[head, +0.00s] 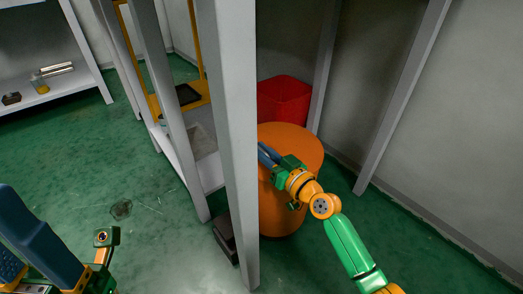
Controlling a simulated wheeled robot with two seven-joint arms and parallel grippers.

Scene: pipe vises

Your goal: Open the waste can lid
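The waste can (283,210) is an orange cylinder standing on the floor behind a grey post, with a flat round orange top (300,140). The top looks level and closed on the can. My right gripper (265,152) reaches in from the lower right, with its blue fingers over the left part of the top. I cannot tell whether they touch it or how far apart they are; the post edge is close beside the fingertips. My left gripper (22,240) is at the lower left, away from the can. Its gridded finger pad shows apart from the other finger, and no object shows in it.
A grey upright post (228,130) stands just left of the can and hides part of it. A red bin (284,100) is behind the can. A dark box (225,237) lies by the post. Shelving (50,85) stands at the upper left. The green floor at left is mostly clear.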

